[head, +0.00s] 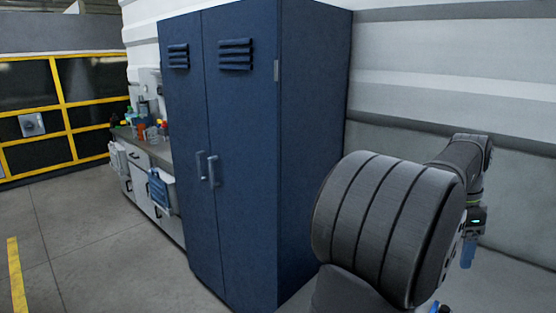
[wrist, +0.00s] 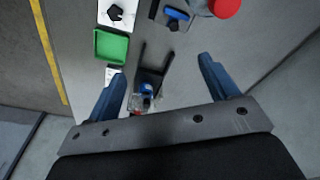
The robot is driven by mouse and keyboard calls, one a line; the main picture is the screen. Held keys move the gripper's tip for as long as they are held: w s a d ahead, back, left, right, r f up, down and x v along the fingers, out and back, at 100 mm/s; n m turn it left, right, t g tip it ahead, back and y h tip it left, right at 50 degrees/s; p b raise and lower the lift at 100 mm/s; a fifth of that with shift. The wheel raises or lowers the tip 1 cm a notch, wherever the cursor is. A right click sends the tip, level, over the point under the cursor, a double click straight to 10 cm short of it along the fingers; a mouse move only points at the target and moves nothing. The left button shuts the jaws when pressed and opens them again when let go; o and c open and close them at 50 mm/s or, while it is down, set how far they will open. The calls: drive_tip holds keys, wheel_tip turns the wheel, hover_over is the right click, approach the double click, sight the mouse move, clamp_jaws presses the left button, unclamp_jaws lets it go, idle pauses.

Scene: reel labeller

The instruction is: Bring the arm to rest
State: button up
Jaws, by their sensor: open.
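My gripper (wrist: 160,92) shows in the wrist view with its two blue fingers spread wide apart. It is open, and I see nothing held between the fingers. In the head view my dark grey arm fills the lower right, in front of the pale wall. The gripper end there is mostly hidden behind the arm, with only a small blue part (head: 467,252) showing.
A tall blue locker (head: 240,150) stands close left of my arm. A counter (head: 150,150) with bottles is beyond it. The wrist view shows a grey surface below with a green tray (wrist: 111,46), a red-topped item (wrist: 227,8) and a dark stand (wrist: 151,75).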

drive_tip(key=w+a+f, duration=0.2)
drive_tip(key=a+f, duration=0.1)
drive_tip(key=a, duration=0.7)
drive_tip(key=w+a+f, duration=0.2)
drive_tip(key=w+a, duration=0.1)
drive_tip(key=a, duration=0.7)
wheel_tip(320, 180, down, 8)
drive_tip(key=shift+s+a, duration=0.25)
drive_tip(key=shift+s, duration=0.05)
drive_tip(key=shift+o, duration=0.4)
drive_tip(key=o, duration=0.4)
drive_tip(key=shift+c, duration=0.2)
